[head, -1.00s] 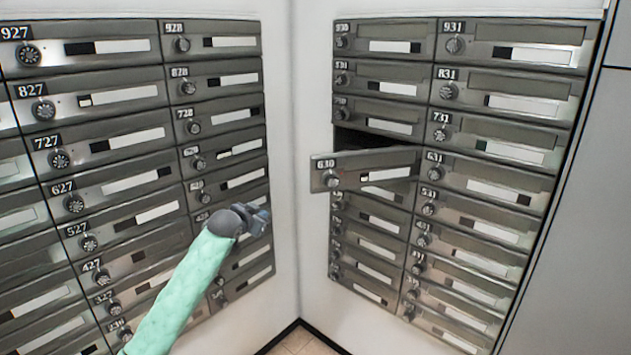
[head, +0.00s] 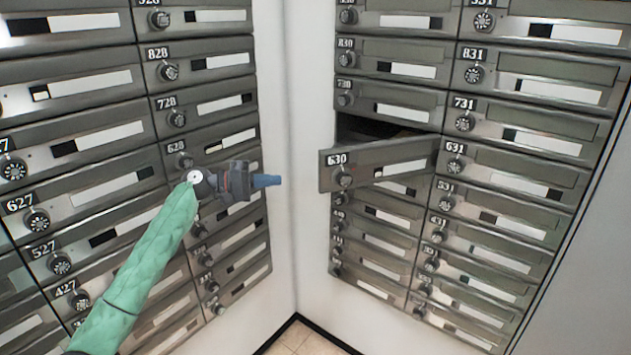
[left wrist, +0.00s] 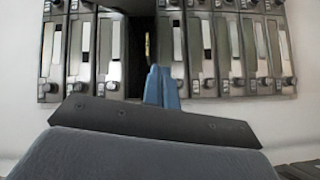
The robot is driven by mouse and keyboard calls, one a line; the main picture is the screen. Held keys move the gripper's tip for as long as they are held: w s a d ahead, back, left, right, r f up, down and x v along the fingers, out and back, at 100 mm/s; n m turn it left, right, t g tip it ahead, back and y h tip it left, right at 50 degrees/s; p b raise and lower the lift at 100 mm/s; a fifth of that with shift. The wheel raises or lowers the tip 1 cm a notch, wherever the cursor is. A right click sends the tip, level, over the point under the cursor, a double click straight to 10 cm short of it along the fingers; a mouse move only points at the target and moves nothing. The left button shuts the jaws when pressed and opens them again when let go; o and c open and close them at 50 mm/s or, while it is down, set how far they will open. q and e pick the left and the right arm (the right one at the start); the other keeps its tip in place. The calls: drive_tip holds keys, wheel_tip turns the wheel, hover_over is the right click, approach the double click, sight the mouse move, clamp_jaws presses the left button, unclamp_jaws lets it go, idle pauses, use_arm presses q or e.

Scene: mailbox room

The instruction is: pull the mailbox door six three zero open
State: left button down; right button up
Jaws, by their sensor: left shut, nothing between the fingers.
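Mailbox door 630 (head: 375,166) is ajar in the right-hand bank in the head view. Its left end, with the number and round lock, stands out from the bank, and its right end stays close to it. A dark opening (head: 385,130) shows above and behind it. My left gripper (head: 268,181) is shut and empty, left of the door's free end and apart from it in the picture, with its fingers pointing right. In the left wrist view its blue fingers (left wrist: 161,86) point toward a dark gap in the sideways-looking bank. My right gripper is out of view.
A second bank of closed mailboxes (head: 88,85) stands close behind my left arm. A white wall corner (head: 292,130) separates the two banks. Doors 730 (head: 390,100) and 631 (head: 510,180), beside the open one, are closed.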

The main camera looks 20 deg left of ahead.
use_arm(q)
drive_tip(key=shift+s+d+r+n+g+h, duration=0.4)
drive_tip(key=shift+s+r+n+h, duration=0.15)
drive_tip(key=shift+n, duration=0.35)
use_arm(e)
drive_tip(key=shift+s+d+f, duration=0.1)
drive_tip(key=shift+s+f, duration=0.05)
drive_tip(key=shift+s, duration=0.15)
